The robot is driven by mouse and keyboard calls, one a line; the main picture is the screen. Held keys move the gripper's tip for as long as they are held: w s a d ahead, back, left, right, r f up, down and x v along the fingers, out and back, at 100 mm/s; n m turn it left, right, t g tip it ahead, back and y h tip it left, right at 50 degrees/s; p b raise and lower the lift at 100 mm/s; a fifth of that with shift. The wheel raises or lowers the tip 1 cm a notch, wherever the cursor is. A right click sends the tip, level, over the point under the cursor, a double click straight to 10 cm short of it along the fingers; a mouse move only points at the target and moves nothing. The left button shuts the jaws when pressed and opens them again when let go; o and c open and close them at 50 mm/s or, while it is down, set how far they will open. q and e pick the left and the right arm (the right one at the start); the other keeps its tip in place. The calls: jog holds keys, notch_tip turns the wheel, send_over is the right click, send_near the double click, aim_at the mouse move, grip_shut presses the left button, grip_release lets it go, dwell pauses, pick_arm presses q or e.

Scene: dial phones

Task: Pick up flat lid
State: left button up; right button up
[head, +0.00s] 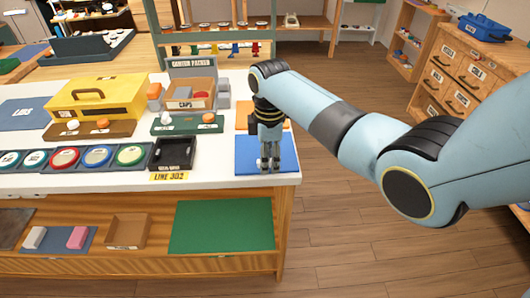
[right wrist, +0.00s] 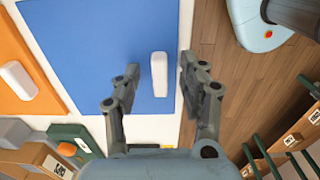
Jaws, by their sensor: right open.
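My right gripper (head: 270,165) points down over the blue mat (head: 288,150) at the table's right end. In the right wrist view the gripper (right wrist: 159,80) is open. A narrow white rounded piece (right wrist: 160,66) lies on the blue mat (right wrist: 90,45) between its fingers and touches neither finger as far as I can see. It may be the flat lid; its shape does not settle this. My left gripper is not in view.
An orange mat (right wrist: 20,50) with another white piece (right wrist: 17,78) lies beside the blue mat. A black tray (head: 173,153), several round dials and a yellow toolbox (head: 98,98) stand left on the white table. The table's right edge is close, with wooden floor (head: 335,205) beyond.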

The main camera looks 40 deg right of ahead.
jog(key=shift+c, duration=0.4)
grip_shut()
